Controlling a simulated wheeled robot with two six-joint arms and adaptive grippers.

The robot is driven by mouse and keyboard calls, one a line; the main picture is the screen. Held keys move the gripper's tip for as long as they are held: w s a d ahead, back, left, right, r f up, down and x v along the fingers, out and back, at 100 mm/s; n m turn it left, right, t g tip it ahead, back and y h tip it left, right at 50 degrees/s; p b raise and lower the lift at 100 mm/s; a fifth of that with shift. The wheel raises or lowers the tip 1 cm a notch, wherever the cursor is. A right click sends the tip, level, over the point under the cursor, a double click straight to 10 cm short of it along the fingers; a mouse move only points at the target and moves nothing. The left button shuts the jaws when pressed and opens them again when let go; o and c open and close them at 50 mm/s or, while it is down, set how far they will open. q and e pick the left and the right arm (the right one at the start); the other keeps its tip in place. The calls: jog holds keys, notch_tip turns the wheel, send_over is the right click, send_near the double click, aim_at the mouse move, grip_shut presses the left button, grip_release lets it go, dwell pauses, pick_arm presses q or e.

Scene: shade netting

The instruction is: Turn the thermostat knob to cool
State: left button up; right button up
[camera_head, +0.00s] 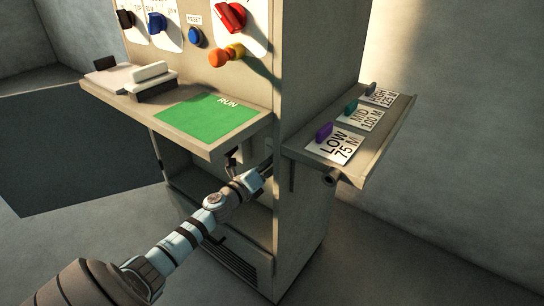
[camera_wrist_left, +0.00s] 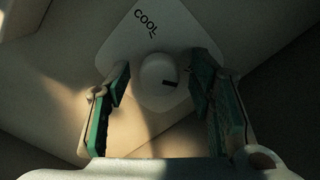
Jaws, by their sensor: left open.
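The thermostat knob (camera_wrist_left: 156,70) is a round pale knob on a white plate (camera_wrist_left: 186,38), seen in the left wrist view. A short dark mark on the knob points toward the right. The word COOL is printed on the plate above the knob, towards the left. My left gripper (camera_wrist_left: 160,78) is open, with one green-padded finger on each side of the knob; I cannot tell whether either touches it. In the head view my left gripper (camera_head: 258,176) is at the cabinet's open lower bay, partly hidden. The knob is hidden there. My right gripper is not in view.
A shelf with a green RUN area (camera_head: 208,114) overhangs my left arm. A side shelf (camera_head: 372,165) carries LOW, MID and HIGH cards with coloured pieces. Above are a blue RESET button (camera_head: 195,37), a red knob (camera_head: 231,17) and an orange-yellow knob (camera_head: 225,56).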

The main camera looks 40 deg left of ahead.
pick_arm(q)
jog(key=shift+w, duration=0.15)
jog(key=c, duration=1.2)
jog(key=shift+o, duration=0.2)
jog(key=shift+n, duration=0.3)
jog(key=shift+n+p, duration=4.45)
jog(key=shift+n, duration=7.25)
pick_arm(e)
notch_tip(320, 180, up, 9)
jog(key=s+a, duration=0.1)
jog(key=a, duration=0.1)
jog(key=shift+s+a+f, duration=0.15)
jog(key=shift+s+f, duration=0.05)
pick_arm(q)
jog(key=shift+f, duration=0.1)
